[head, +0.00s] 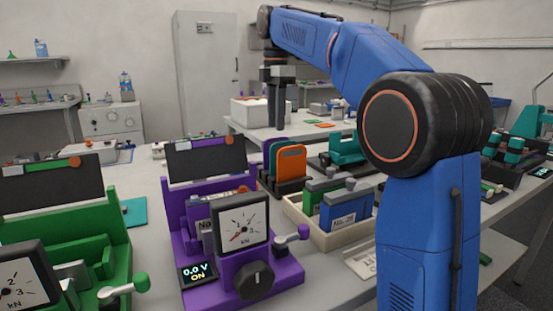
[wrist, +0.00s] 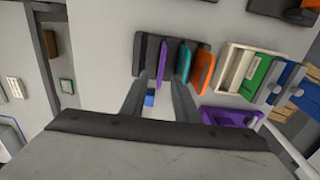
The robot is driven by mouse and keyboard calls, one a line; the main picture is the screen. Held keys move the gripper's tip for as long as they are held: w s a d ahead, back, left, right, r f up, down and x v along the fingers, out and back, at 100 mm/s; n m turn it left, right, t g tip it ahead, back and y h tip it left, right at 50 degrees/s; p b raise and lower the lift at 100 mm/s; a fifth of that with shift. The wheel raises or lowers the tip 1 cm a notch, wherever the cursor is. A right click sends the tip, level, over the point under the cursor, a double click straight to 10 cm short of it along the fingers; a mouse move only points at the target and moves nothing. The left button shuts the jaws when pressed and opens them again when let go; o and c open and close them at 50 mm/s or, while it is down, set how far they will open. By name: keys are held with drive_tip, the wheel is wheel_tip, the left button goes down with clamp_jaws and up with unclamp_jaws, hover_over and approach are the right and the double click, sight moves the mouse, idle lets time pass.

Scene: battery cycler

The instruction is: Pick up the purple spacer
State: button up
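The purple spacer (wrist: 169,55) stands on edge in a dark rack (wrist: 151,58), with dark slats beside it and a teal spacer (wrist: 184,58) and an orange spacer (wrist: 202,68) to its right. In the head view the purple spacer (head: 267,152) shows only as a thin edge at the left of the green and orange ones. My gripper (head: 276,126) points down above and behind the rack in the head view. In the wrist view my gripper (wrist: 160,76) has its two fingers apart, with the purple spacer's near end appearing between their tips. Nothing is held.
A wooden tray (head: 331,241) with blue and green blocks stands right of the rack. A purple press with a dial gauge (head: 243,218) stands in front of the rack, with a green press (head: 100,240) to its left. A white bin (head: 251,111) sits on the far table.

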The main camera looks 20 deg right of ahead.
wheel_tip(320, 180, down, 11)
drive_tip(key=shift+s+d+f, duration=0.1)
drive_tip(key=shift+f, duration=0.05)
idle(0.5)
drive_tip(key=shift+c, duration=0.7)
clamp_jaws()
